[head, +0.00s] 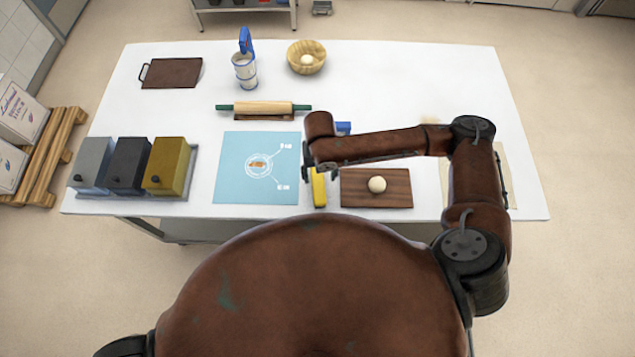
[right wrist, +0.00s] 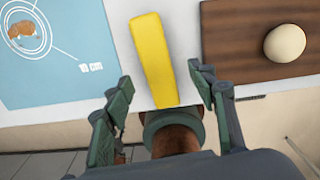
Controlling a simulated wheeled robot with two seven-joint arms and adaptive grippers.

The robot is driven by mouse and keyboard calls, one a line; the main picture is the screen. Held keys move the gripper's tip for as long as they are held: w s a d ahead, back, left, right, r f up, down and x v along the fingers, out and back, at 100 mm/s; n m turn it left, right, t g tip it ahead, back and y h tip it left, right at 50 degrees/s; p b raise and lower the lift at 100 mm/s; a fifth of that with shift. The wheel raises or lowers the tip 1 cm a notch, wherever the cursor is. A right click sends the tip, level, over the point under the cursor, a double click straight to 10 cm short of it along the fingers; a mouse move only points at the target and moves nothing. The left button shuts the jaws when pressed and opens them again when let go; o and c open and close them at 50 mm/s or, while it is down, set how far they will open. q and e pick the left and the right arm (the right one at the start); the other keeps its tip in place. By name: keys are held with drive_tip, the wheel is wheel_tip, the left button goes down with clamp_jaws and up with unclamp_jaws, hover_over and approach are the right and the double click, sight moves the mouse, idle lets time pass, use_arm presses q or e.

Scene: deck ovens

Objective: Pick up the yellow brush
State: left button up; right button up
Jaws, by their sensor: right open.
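The yellow brush (head: 318,188) lies on the white table between the blue mat and a dark wooden board. In the right wrist view the yellow brush (right wrist: 153,55) shows as a long yellow block, slightly tilted. My right gripper (head: 309,166) hangs over its far end in the head view. In the right wrist view my right gripper (right wrist: 160,88) is open, one finger on each side of the brush's near end, with gaps on both sides. Whether the fingertips are down at the brush's height I cannot tell. My left gripper is not in view.
The blue mat (head: 230,185) lies left of the brush. The wooden board (head: 400,199) with a dough ball (head: 377,184) lies close on the right. A rolling pin (head: 263,108) lies farther back. Several lidded boxes (head: 168,165) stand at the left. The table's front edge is near.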

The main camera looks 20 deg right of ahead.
sight(318, 184)
drive_tip(key=shift+a+f+p, duration=0.15)
drive_tip(key=shift+f+p, duration=0.05)
drive_tip(key=shift+f, duration=1.4)
drive_tip(key=shift+a+f+p, duration=0.1)
drive_tip(key=shift+f+p, duration=0.1)
drive_tip(key=shift+f, duration=1.4)
drive_tip(key=shift+c, duration=0.7)
drive_tip(key=c, duration=1.2)
drive_tip(key=shift+o, duration=0.2)
drive_tip(key=shift+r, duration=0.15)
drive_tip(key=shift+r, duration=0.6)
drive_tip(key=s+d+r, duration=0.7)
drive_tip(key=d+r, duration=0.4)
drive_tip(key=d, duration=0.1)
drive_tip(key=shift+s+r, duration=0.15)
drive_tip(key=shift+r, duration=0.15)
